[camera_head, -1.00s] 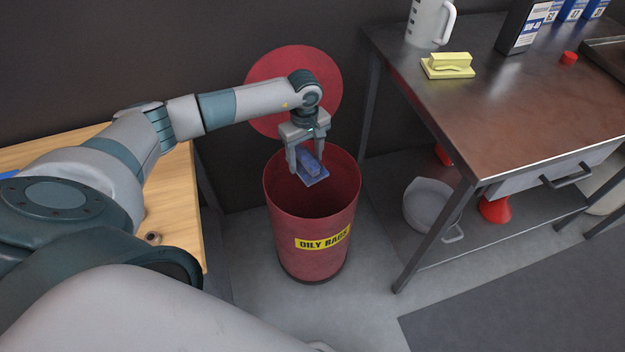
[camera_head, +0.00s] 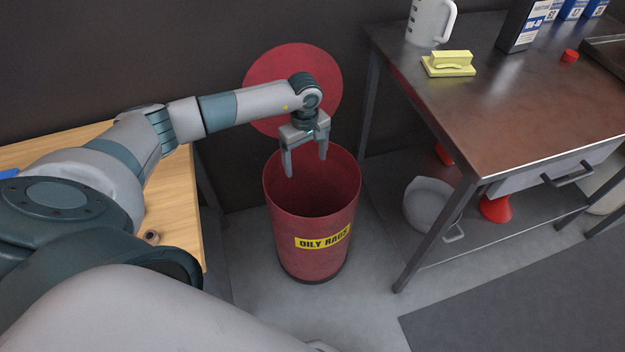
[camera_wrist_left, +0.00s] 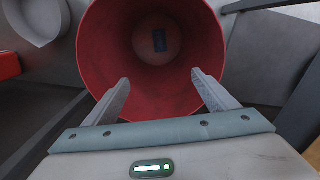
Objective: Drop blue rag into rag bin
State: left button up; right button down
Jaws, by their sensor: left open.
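The rag bin (camera_head: 312,228) is a round red drum with a yellow "OILY RAGS" label, standing on the floor between a wooden bench and a metal table. Its round red lid (camera_head: 272,88) stands raised behind it. My left gripper (camera_head: 307,167) is open and empty above the bin's mouth, fingers pointing down. In the left wrist view its open fingers (camera_wrist_left: 160,85) point into the bin. The blue rag (camera_wrist_left: 159,41) lies at the bottom of the bin in that view. The head view does not show the rag. My right gripper is not in view.
The metal table (camera_head: 480,110) at the right carries a yellow block (camera_head: 449,65), a white jug (camera_head: 428,25) and boxes. A grey container (camera_head: 430,204) sits on its lower shelf. The wooden bench (camera_head: 172,200) is at the left.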

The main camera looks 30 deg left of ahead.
pick_arm(q)
notch_tip(320, 180, up, 17)
jog(key=b, duration=0.1)
jog(key=shift+r, duration=0.2)
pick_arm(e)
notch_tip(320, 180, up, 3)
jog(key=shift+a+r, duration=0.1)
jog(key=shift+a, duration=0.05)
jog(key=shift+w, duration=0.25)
